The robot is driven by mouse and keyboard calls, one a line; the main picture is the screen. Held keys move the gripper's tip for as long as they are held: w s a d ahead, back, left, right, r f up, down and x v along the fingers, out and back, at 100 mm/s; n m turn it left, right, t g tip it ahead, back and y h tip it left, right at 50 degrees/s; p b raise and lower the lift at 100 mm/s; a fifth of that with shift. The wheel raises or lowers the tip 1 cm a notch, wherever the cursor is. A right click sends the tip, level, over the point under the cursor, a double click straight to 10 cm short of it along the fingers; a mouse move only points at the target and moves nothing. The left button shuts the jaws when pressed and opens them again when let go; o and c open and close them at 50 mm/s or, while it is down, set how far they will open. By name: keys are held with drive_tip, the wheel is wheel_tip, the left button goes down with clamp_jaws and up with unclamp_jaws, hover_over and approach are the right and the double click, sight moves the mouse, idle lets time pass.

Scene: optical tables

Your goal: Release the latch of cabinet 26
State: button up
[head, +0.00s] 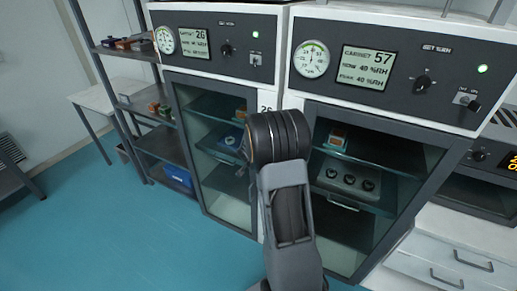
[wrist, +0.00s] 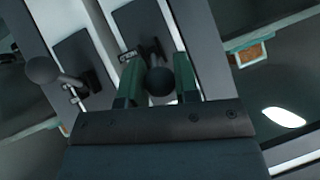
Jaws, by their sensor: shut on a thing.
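Cabinet 26 (head: 210,44) is at the left of the head view, with a dark-framed glass door (head: 225,193) that looks closed. In the head view my arm hides my gripper and the latch area between the two cabinets. In the wrist view my gripper (wrist: 157,66) has its green fingers on both sides of a latch handle with a round black knob (wrist: 158,81), and is shut on it. A second latch with a ball knob (wrist: 42,70) is to the left, outside the fingers. I cannot read which cabinet the held latch belongs to.
Cabinet 57 (head: 440,60) stands close on the right, its glass door (head: 385,215) holding several items behind it. A shelf rack (head: 150,102) and a white side table (head: 103,97) are on the left. The blue floor (head: 110,235) is clear at front left.

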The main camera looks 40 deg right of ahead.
idle(0.3)
drive_tip(key=o, duration=0.9)
drive_tip(key=p+v, duration=0.2)
drive_tip(key=v, duration=1.2)
drive_tip(key=shift+f, duration=0.1)
